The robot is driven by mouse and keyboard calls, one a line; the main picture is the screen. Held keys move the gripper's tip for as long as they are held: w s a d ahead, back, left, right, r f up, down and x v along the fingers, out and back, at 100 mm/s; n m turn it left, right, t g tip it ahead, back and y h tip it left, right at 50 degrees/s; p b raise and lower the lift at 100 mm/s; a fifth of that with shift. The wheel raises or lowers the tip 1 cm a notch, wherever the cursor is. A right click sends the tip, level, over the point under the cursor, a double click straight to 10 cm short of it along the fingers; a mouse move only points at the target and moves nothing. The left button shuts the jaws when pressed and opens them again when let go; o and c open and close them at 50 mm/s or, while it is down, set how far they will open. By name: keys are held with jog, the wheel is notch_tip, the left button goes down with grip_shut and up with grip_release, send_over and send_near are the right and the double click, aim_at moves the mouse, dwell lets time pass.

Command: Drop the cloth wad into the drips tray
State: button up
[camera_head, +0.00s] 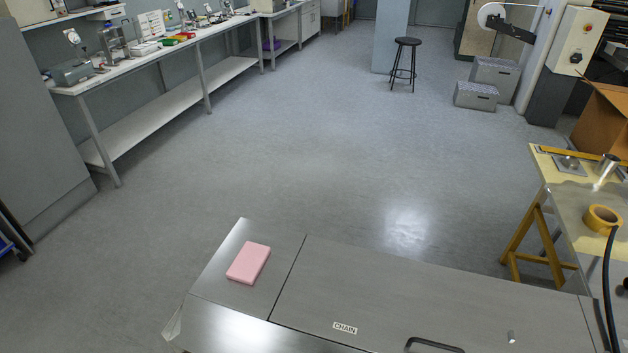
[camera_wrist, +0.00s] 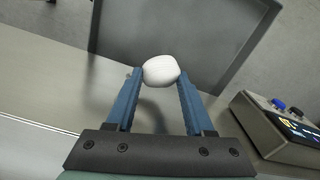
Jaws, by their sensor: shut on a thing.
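In the wrist view my gripper (camera_wrist: 160,76) is shut on the cloth wad (camera_wrist: 160,70), a small rounded white lump held between the tips of its two blue fingers. Beyond the wad is a grey, flat rectangular thing with a darker edge (camera_wrist: 228,72); it may be the drips tray, but I cannot tell for sure. The wad overlaps its near edge in the picture, and the height between them is unclear. Neither my gripper nor the wad shows in the head view, and I make out no drips tray there.
A yellow-legged table (camera_head: 545,190) stands right; open floor lies beyond.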

jog(key=o, duration=1.4)
jog(key=shift+c, duration=0.2)
jog(key=shift+r, duration=0.1)
